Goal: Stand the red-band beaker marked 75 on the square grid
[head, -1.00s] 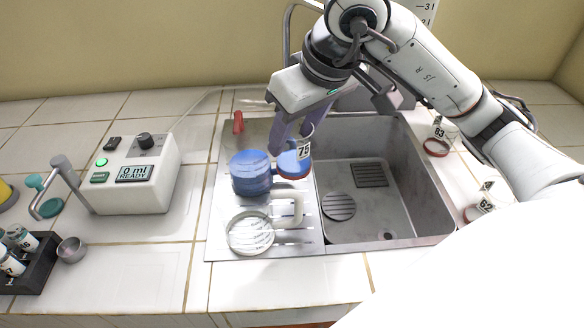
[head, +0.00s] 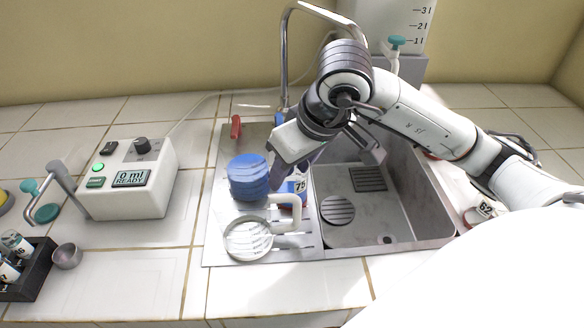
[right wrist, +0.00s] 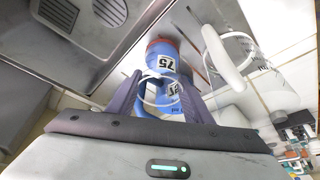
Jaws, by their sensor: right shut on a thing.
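The beaker marked 75 (head: 299,188) has a white label and looks blue, with a red band at its base. My left gripper is not in view.
A blue round stack (head: 247,178) stands left of the beaker. A round drain (head: 338,210) is in the sink (head: 400,240). The tap (head: 284,60) rises behind.

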